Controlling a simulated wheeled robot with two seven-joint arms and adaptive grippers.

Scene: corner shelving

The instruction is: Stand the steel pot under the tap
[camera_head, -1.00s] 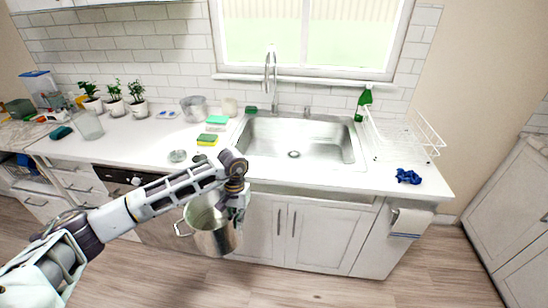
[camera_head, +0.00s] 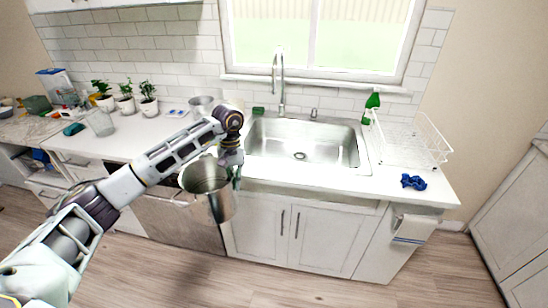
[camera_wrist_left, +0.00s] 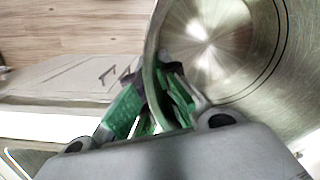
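The steel pot (camera_head: 207,187) hangs from my left gripper (camera_head: 236,175) in front of the counter's front edge, left of the sink (camera_head: 300,145). In the left wrist view the green fingers of my left gripper (camera_wrist_left: 150,105) are closed over the pot's wall, with the shiny inside of the pot (camera_wrist_left: 225,50) to the right. The pot looks empty and roughly upright, slightly tilted. The tall tap (camera_head: 279,80) rises behind the sink, and its spout hangs over the basin's back. My right gripper is in neither view.
A wire dish rack (camera_head: 412,142) and a blue cloth (camera_head: 413,182) are right of the sink. A green bottle (camera_head: 371,106) stands behind it. A second metal pot (camera_head: 201,105) and potted plants (camera_head: 148,100) stand on the left counter. The sink basin is empty.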

